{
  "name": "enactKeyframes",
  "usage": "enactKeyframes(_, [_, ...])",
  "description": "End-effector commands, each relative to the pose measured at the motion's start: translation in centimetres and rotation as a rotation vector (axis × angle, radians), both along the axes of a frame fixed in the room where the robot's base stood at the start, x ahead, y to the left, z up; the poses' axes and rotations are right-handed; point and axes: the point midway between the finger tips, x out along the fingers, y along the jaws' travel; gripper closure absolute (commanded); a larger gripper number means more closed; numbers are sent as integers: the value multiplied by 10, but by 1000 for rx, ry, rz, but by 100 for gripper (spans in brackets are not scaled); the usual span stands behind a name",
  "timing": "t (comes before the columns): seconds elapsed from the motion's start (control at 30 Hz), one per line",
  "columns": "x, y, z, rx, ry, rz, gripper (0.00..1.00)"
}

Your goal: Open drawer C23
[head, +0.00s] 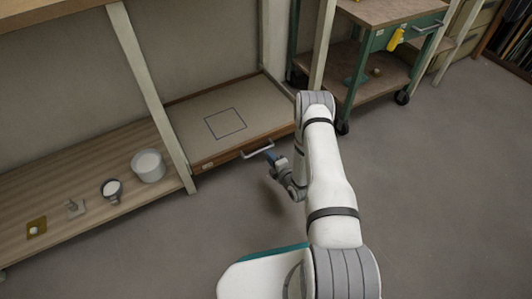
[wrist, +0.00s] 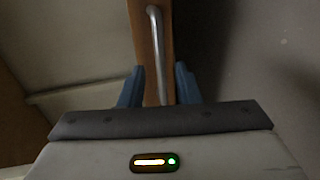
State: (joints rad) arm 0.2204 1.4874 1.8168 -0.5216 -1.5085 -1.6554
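A wide, low wooden drawer (head: 207,165) sits at the bottom of the shelving, with a small pale label on its front that is too small to read. Its metal bar handle (head: 257,150) sticks out from the front. My gripper (head: 271,157) is at the right end of this handle. In the wrist view the handle (wrist: 157,50) runs down between the two blue fingers of my gripper (wrist: 159,86). The fingers are apart, one on each side of the bar, with gaps visible. The lower end of the handle is hidden behind the gripper body.
A slatted low shelf (head: 80,180) to the left holds a white bucket (head: 148,166), a smaller can (head: 112,190) and small items. A post (head: 150,95) stands beside the drawer. A green wheeled cart (head: 368,70) stands behind right. The grey floor in front is clear.

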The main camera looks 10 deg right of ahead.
Motion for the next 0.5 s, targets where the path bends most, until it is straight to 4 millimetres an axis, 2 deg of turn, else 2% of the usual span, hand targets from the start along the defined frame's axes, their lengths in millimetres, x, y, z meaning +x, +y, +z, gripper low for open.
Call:
enactKeyframes(0.3, [46,16,-12,0,-3,3,70])
enactKeyframes(0.5, [65,22,-15,-1,0,1,70])
